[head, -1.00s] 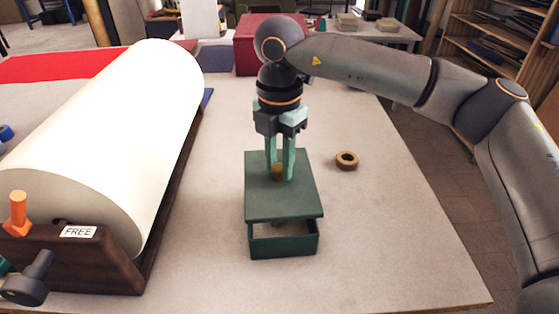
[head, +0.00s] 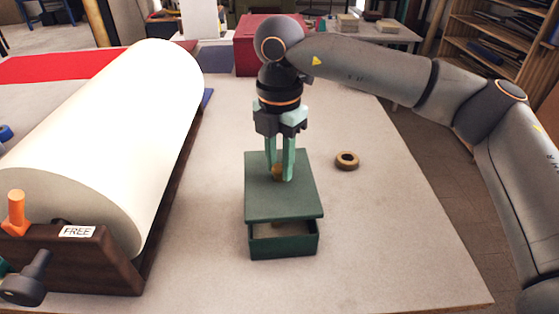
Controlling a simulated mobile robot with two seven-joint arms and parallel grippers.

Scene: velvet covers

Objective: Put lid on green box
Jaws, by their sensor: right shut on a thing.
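The green box (head: 285,246) stands on the table near its front, and a strip of its inside shows at the front. The flat green lid (head: 283,203) is over the box, set back from the box's front wall. I cannot tell whether the lid touches the box. My right gripper (head: 280,176) points down from above and is shut on the lid's small brownish knob (head: 278,172). The back of the box is hidden under the lid.
A large white roll (head: 110,140) on a dark wooden stand (head: 80,262) fills the left of the table (head: 400,240). A brown ring (head: 347,161) lies right of the lid. A red box (head: 250,50) stands behind. The table's right front is clear.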

